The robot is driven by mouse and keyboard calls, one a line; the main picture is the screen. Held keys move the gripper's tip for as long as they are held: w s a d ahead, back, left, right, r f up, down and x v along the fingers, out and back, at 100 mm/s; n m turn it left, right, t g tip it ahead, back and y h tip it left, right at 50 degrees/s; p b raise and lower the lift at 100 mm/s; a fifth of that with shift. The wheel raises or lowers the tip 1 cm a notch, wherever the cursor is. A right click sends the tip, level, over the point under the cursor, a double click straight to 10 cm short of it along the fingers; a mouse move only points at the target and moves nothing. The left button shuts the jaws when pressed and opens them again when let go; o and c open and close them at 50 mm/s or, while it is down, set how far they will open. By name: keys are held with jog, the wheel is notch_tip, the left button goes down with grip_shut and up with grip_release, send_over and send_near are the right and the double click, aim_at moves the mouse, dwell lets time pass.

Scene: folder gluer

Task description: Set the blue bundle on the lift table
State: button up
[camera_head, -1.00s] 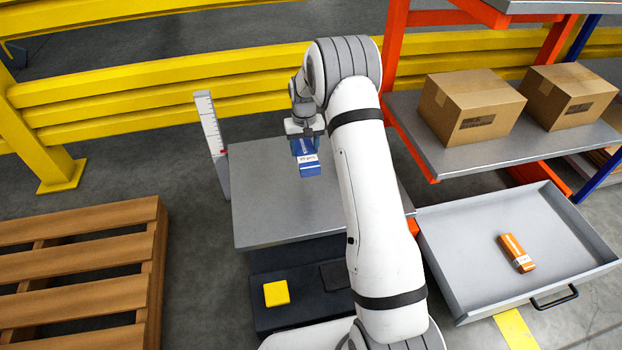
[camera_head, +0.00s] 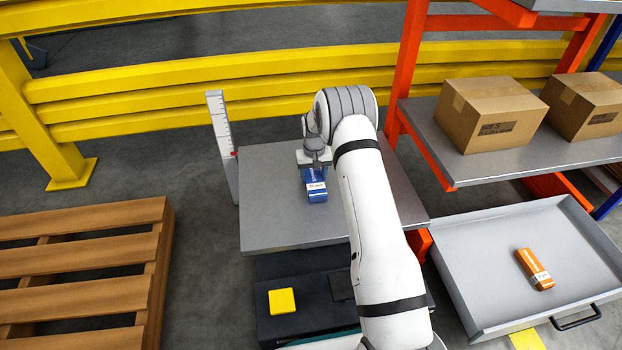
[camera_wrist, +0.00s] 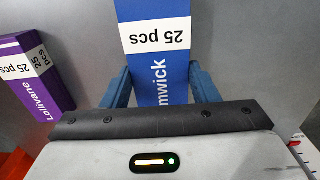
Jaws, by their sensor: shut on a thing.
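The blue bundle (camera_head: 315,186) has a white label and hangs below my gripper (camera_head: 314,170), over the middle of the grey lift table (camera_head: 275,215). In the wrist view the blue bundle (camera_wrist: 157,70) sits between my two blue fingers, which are shut on its sides. Its label reads "25 pcs". I cannot tell whether its underside touches the table top. A purple bundle (camera_wrist: 30,72), also with a white label, stands left of it in the wrist view; my arm seems to hide it in the head view.
A white scale post (camera_head: 222,145) stands at the table's left edge. An open grey drawer (camera_head: 465,262) at the right holds an orange bundle (camera_head: 535,269). Cartons (camera_head: 490,115) sit on the shelf above. A wooden pallet (camera_head: 75,265) lies left. The table's left and front parts are clear.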

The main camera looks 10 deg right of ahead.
jog(key=shift+f, duration=0.1)
jog(key=o, duration=1.1)
jog(key=shift+c, duration=0.2)
